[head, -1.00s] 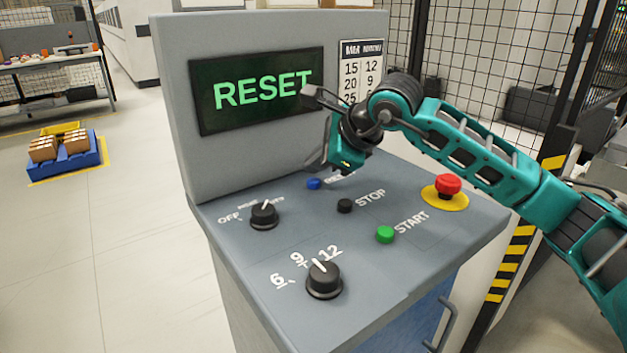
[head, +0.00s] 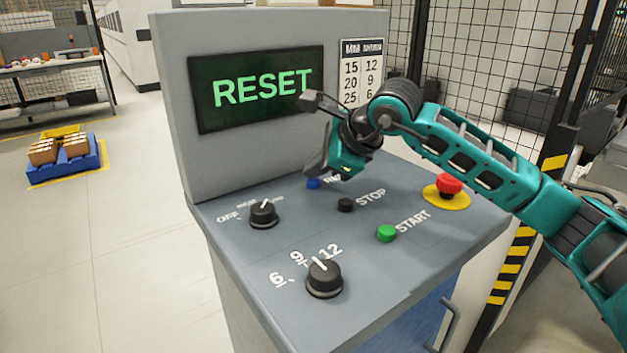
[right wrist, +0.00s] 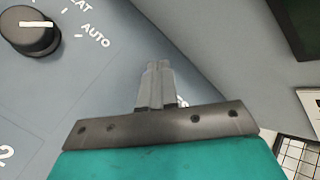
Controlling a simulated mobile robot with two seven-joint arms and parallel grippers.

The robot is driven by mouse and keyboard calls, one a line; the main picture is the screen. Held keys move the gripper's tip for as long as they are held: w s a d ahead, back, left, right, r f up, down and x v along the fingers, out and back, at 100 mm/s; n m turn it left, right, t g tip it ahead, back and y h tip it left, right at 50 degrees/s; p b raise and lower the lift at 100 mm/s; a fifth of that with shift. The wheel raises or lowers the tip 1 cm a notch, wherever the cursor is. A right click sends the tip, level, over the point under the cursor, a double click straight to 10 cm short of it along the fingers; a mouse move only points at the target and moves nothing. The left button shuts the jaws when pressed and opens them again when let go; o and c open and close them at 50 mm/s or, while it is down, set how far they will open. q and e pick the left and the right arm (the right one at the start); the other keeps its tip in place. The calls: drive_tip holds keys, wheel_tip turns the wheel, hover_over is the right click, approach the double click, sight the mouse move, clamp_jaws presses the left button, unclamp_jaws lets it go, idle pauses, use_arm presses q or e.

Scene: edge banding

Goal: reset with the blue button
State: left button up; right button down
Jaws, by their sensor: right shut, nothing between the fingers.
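The blue button (head: 313,184) is on the console's sloped panel, beside a label partly covered by my right gripper. My right gripper (head: 314,173) is shut and empty, its fingers just above the blue button in the head view. I cannot tell whether they touch it. In the right wrist view the shut fingers (right wrist: 157,70) point at the panel and the blue button does not show. The screen (head: 262,88) reads RESET in green. My left gripper is not in view.
Close by are a black STOP button (head: 345,204), a green START button (head: 386,233) and a red emergency button (head: 449,184) on a yellow base. Two black knobs, a mode knob (head: 263,214) and a numbered knob (head: 324,279), stand nearer the front left.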

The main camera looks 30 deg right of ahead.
sight(317, 182)
drive_tip(key=shift+f, duration=0.3)
idle(0.5)
drive_tip(key=shift+r+p, duration=0.35)
drive_tip(key=shift+r, duration=0.55)
drive_tip(key=shift+r+p, duration=1.8)
drive_tip(key=shift+r, duration=0.75)
